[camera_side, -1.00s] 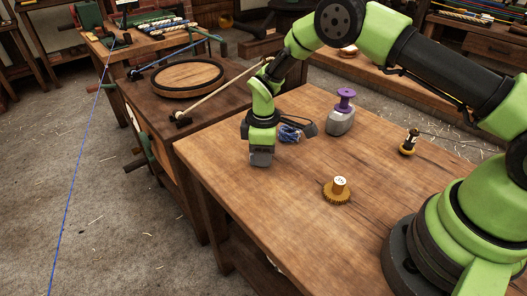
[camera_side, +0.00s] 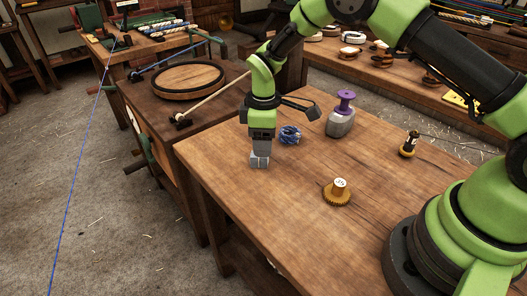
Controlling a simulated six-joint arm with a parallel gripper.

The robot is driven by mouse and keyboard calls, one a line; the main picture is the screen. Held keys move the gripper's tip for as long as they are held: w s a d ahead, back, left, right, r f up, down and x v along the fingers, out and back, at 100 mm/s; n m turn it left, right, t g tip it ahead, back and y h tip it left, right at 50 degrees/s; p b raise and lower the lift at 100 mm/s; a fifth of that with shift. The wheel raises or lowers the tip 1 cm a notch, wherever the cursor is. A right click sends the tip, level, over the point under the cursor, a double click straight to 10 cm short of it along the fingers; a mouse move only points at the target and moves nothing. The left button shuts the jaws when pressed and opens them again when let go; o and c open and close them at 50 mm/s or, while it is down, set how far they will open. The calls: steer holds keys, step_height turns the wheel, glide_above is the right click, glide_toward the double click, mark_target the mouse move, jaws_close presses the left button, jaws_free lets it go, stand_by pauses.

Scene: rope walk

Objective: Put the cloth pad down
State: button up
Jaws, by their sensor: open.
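My gripper (camera_side: 260,153) points straight down over the left part of the wooden table, with its jaws open. A small pale grey piece (camera_side: 260,162) shows at its fingertips, at table level. It looks like the cloth pad, but it is small and partly hidden, and I cannot tell it surely from the fingertips. I cannot see whether the fingers still touch it.
A grey weight with a purple knob (camera_side: 341,118), a wooden spool piece (camera_side: 338,192) and a dark-handled tool (camera_side: 409,145) stand further right. The table front (camera_side: 270,220) is clear.

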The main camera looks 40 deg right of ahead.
steer(key=s+d+r+m+t+y, duration=0.1)
steer(key=s+r+m+t, duration=0.2)
steer(key=r, duration=0.8)
steer(key=s+r+m, duration=0.3)
steer(key=s+r, duration=0.2)
steer(key=r, duration=0.7)
steer(key=s+r+m+t, duration=0.1)
steer(key=s+m+t, duration=0.1)
steer(key=s, duration=0.6)
steer(key=s+r+m+t+y, duration=0.1)
steer(key=s+r+m+t, duration=0.1)
steer(key=s+m, duration=0.3)
steer(key=s, duration=0.3)
steer(key=shift+s+d, duration=0.3)
steer(key=shift+s, duration=0.1)
